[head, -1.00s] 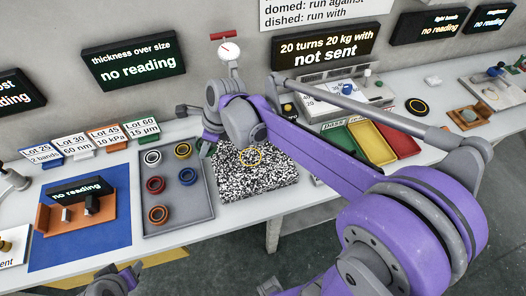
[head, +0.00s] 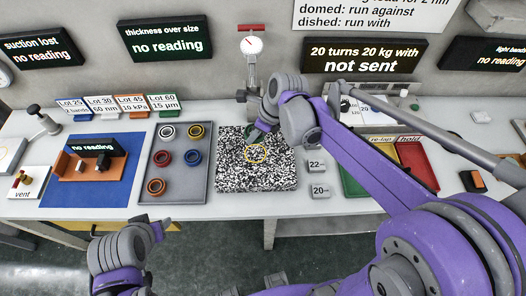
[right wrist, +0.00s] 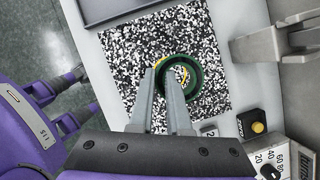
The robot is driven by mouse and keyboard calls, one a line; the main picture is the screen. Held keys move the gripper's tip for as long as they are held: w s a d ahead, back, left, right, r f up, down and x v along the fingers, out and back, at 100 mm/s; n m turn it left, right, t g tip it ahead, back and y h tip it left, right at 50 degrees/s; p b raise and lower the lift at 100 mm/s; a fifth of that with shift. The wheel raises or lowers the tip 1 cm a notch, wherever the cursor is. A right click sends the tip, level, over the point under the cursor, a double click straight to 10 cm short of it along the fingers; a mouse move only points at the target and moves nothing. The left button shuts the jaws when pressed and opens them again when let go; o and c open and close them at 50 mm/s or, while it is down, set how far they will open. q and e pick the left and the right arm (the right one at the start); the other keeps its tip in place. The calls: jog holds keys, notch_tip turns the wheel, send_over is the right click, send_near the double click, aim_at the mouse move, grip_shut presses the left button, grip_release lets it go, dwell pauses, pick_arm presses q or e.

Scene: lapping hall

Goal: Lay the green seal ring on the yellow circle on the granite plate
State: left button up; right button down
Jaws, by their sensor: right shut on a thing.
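The green seal ring (right wrist: 196,80) is held between the fingertips of my right gripper (right wrist: 161,74) in the right wrist view. It appears over the speckled granite plate (right wrist: 195,22). Part of the yellow circle (right wrist: 158,64) shows past the ring's edge there. In the head view the yellow circle (head: 256,162) lies near the middle of the granite plate (head: 280,180). My right gripper (head: 259,133) is just behind the circle, and its fingers mostly hide the ring. The gap under the ring cannot be judged. My left gripper (head: 161,228) is low in front of the table, its jaws unclear.
A grey tray (head: 184,187) with white, yellow, red, blue and orange rings stands left of the plate. A dial gauge stand (head: 251,62) rises behind it. Small weights (head: 317,166) lie to its right, before the coloured trays (head: 417,165).

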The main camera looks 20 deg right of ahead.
aim_at(250, 158)
notch_tip(250, 158, down, 10)
jog(key=shift+r+b, duration=0.1)
jog(key=shift+b, duration=0.25)
jog(key=c, duration=1.3)
grip_release()
jog(key=shift+f, duration=0.3)
jog(key=o, duration=0.4)
jog(key=shift+r, duration=0.1)
jog(key=shift+o, duration=0.2)
